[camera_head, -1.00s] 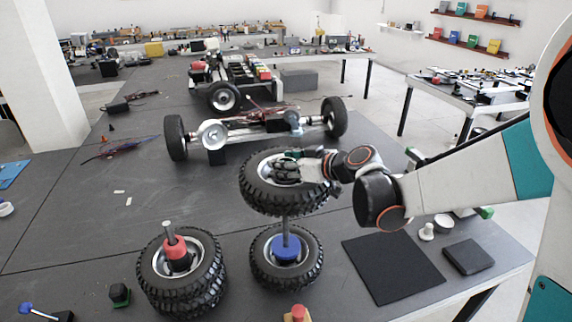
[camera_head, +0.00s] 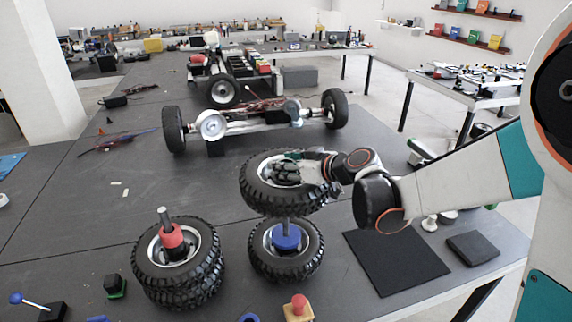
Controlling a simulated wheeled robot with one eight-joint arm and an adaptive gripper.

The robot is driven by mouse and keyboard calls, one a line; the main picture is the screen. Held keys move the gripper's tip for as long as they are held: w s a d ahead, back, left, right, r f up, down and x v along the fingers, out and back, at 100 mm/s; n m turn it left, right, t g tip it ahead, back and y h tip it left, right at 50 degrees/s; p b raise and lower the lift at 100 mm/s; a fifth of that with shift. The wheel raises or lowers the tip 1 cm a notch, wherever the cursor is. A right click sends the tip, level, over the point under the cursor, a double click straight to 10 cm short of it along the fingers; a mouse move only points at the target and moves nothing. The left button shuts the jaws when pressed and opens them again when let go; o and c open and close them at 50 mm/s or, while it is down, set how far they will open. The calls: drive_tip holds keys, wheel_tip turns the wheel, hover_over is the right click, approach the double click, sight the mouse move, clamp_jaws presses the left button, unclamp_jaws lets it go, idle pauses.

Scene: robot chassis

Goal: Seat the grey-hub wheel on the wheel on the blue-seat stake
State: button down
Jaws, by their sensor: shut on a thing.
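The grey-hub wheel (camera_head: 258,196) is held roughly level, slightly tilted, above the blue-seat stake. My gripper (camera_head: 290,172) is shut on it at the hub, and the fingers partly hide the hub. Below it, another wheel (camera_head: 262,262) lies flat on the table around the stake with the blue seat (camera_head: 286,238). A short length of grey stake (camera_head: 286,222) shows between the blue seat and the held wheel; its top is hidden by that wheel. There is a small gap between the two tyres. Whether the stake has entered the held wheel's hub cannot be seen.
A stack of wheels (camera_head: 178,285) sits on a stake with a red seat (camera_head: 171,238) to the left. A black mat (camera_head: 395,265) and a dark block (camera_head: 473,248) lie to the right. A chassis with wheels (camera_head: 255,122) stands behind. The table's left middle is mostly clear.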

drive_tip(key=b, duration=1.3)
hover_over(286, 235)
drive_tip(key=w, duration=0.1)
drive_tip(key=shift+f, duration=8.45)
drive_tip(key=shift+w+f, duration=0.1)
drive_tip(key=shift+f, duration=0.95)
drive_tip(key=shift+f, duration=0.45)
drive_tip(key=shift+s+f, duration=0.2)
drive_tip(key=shift+f, duration=0.15)
drive_tip(key=c, duration=0.8)
unclamp_jaws()
drive_tip(key=shift+w, duration=0.1)
drive_tip(key=shift+r, duration=0.1)
wheel_tip(286, 235, up, 10)
drive_tip(key=shift+f, duration=0.1)
